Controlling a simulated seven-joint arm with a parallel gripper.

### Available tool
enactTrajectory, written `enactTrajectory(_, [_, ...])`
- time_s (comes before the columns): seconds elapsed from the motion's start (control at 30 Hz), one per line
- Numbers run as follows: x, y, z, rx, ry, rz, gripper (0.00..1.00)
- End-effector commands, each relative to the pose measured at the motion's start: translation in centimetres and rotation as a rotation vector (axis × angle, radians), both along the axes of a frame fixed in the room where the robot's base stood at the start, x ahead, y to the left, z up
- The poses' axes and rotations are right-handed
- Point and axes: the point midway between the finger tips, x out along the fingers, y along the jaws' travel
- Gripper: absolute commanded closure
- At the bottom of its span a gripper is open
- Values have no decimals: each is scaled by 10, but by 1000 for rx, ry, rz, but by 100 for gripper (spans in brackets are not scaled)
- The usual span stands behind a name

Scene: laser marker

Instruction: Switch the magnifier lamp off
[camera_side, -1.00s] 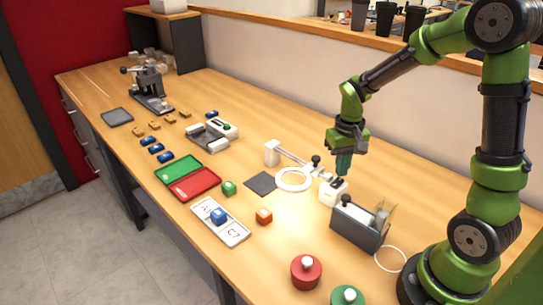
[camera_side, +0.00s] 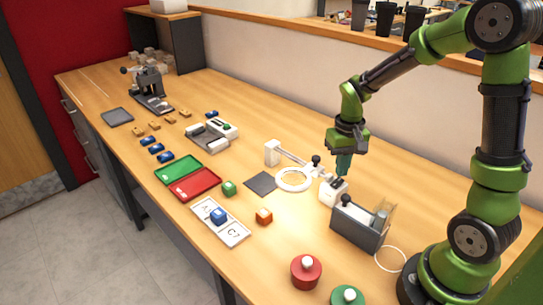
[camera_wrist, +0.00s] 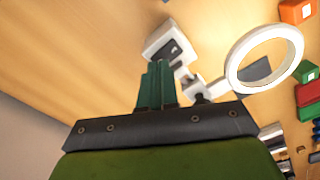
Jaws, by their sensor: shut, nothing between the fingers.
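The magnifier lamp has a white ring head (camera_side: 293,179) on a jointed arm with a white base block (camera_side: 272,152). The ring also shows in the wrist view (camera_wrist: 238,72). A small white box (camera_side: 331,195) with a dark switch on top stands right of the ring; it shows in the wrist view (camera_wrist: 160,32) just beyond the fingertips. My gripper (camera_side: 342,174) is shut and empty, pointing down just above this box. Its green fingers (camera_wrist: 160,64) partly cover the box in the wrist view. I cannot tell whether they touch the switch, or its position.
A dark grey box (camera_side: 358,228) stands close in front, with a cable beside it. A dark square pad (camera_side: 261,184) lies left of the ring. Red (camera_side: 306,271) and green (camera_side: 347,297) round buttons are near the front edge. Orange (camera_side: 264,216) and green (camera_side: 229,188) blocks lie left.

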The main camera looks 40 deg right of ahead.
Motion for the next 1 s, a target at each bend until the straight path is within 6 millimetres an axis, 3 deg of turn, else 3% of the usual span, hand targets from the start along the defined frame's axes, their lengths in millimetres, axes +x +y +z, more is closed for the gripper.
enactTrajectory(1.0, [0, 0, -8, 1, 1, 0, 100])
